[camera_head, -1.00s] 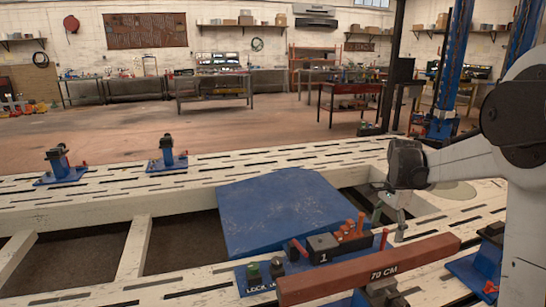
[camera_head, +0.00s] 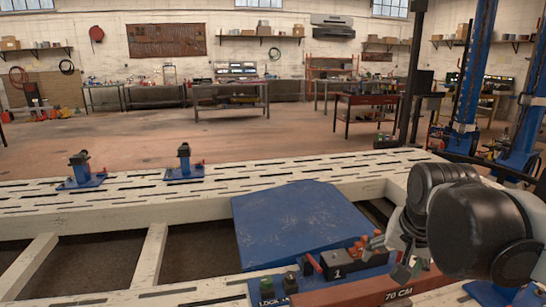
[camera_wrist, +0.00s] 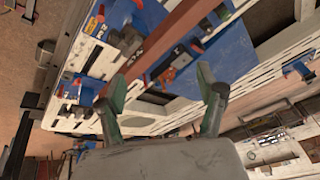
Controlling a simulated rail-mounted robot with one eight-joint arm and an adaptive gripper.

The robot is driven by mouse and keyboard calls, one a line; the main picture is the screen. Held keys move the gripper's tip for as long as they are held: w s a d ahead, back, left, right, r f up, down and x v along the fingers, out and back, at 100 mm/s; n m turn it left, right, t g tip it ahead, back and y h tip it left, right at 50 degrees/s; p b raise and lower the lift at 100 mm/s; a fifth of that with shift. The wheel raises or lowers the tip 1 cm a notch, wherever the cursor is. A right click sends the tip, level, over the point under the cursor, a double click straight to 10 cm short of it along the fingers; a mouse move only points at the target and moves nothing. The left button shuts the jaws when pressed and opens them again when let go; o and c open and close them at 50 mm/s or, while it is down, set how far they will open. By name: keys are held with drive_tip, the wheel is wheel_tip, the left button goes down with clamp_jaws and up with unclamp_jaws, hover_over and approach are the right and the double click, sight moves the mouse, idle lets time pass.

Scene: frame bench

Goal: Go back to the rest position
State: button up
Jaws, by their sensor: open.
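My gripper (camera_wrist: 163,88) is open and empty in the wrist view, with its two green-sided fingers spread apart. In the head view my gripper (camera_head: 404,270) is at the lower right, partly hidden by my own dark arm joint. There it overlaps the right part of a red-brown bar marked 70 CM (camera_head: 345,295). In the wrist view the bar (camera_wrist: 165,42) runs diagonally beyond the fingers, apart from them. The exact height of my gripper above the bench is hard to tell.
A black block marked 1 (camera_head: 340,264) and a blue lock plate (camera_head: 262,293) are beside the bar. A sloping blue panel (camera_head: 290,222) lies on the slotted white frame (camera_head: 120,196). Two blue clamp stands (camera_head: 83,170) (camera_head: 185,163) stand at the left. The left frame surface is mostly clear.

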drive_tip(key=s+a+f+n+t+p, duration=0.1)
drive_tip(key=s+a+n, duration=0.3)
drive_tip(key=s, duration=0.6)
drive_tip(key=shift+s+a+f+n+t, duration=0.15)
drive_tip(key=shift+f+n+t, duration=0.35)
drive_tip(key=shift+t, duration=0.2)
